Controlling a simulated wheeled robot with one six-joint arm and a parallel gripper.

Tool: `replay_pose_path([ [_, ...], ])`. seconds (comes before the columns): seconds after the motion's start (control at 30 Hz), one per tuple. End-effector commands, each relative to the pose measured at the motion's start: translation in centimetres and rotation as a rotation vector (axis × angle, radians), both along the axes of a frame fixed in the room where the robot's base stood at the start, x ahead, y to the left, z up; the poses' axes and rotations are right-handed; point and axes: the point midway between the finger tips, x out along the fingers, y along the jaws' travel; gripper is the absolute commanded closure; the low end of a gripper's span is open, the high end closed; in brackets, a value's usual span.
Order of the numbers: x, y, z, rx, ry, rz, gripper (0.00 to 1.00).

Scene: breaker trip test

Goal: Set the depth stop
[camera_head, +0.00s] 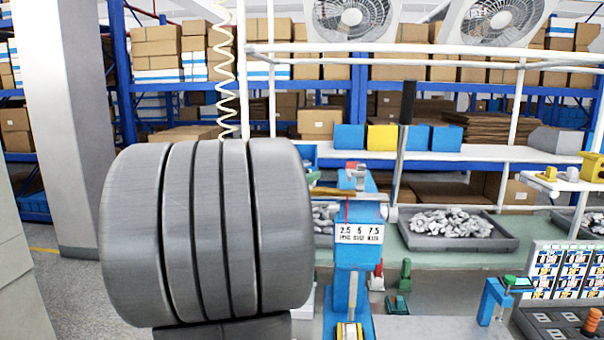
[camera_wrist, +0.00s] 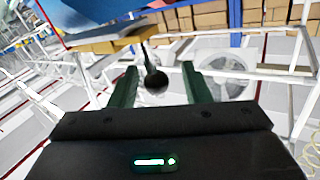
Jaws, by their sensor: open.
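A blue fixture (camera_head: 353,254) stands right of centre in the head view, with a white plate (camera_head: 359,234) marked 2.5, 5 and 7.5. A thin red pointer (camera_head: 347,211) is just above the plate, near its left mark. A brass-coloured bar (camera_head: 330,191) sticks out to the left at the fixture's top. In the wrist view, my gripper (camera_wrist: 158,80) is open, its two green fingers apart. A black ball knob (camera_wrist: 156,83) on a dark stem shows between the fingers; I cannot tell whether they touch it. My gripper is hidden in the head view.
A tall black-handled lever (camera_head: 406,104) stands just right of the fixture. A grey tray (camera_head: 458,240) of metal parts lies behind it on the green bench. A small blue stand (camera_head: 492,298) and a labelled panel (camera_head: 562,270) are at the right. My arm blocks the left.

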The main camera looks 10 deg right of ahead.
Motion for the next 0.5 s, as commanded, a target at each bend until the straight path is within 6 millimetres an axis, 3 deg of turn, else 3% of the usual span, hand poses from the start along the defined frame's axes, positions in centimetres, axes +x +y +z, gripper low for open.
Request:
replay_pose_path([
  [0.17, -1.3, 1.7, -0.1, 0.001, -0.002, 0.005, 0.57],
  [0.5, -5.8, 7.1, -0.2, 0.001, -0.002, 0.007, 0.57],
])
